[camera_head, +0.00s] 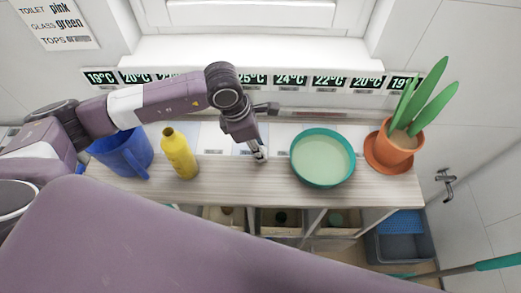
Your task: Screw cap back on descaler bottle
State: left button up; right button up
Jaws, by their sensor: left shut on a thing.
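The yellow descaler bottle (179,155) stands upright on the wooden shelf top, left of centre. Its narrow neck points up and no cap shows on it. My left gripper (259,154) points down over the shelf, to the right of the bottle and apart from it. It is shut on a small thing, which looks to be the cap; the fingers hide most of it. My right gripper is not in view.
A blue jug (122,152) stands left of the bottle. A green-rimmed bowl (322,184) is right of my gripper, and a potted plant (397,145) stands at the right end. Between bottle and gripper the shelf top (222,172) is clear. Open compartments lie below.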

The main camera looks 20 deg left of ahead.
pick_arm(q)
jog(key=shift+r, duration=0.15)
jog(key=shift+w+r, duration=0.1)
jog(key=shift+r, duration=0.5)
notch_tip(320, 180, up, 19)
jog(key=b, duration=0.4)
jog(key=shift+f, duration=0.2)
jog(key=shift+f, duration=0.1)
jog(key=s+a+f+m+g+y, duration=0.1)
jog(key=s+f+m, duration=0.3)
jog(key=m, duration=0.7)
jog(key=s+a+f+m+g+y, duration=0.1)
jog(key=s+a+f+m+g, duration=0.2)
jog(key=m, duration=0.9)
jog(key=shift+s+a+f+g+y, duration=0.3)
jog(key=shift+s+a+f, duration=0.4)
jog(key=shift+f, duration=0.3)
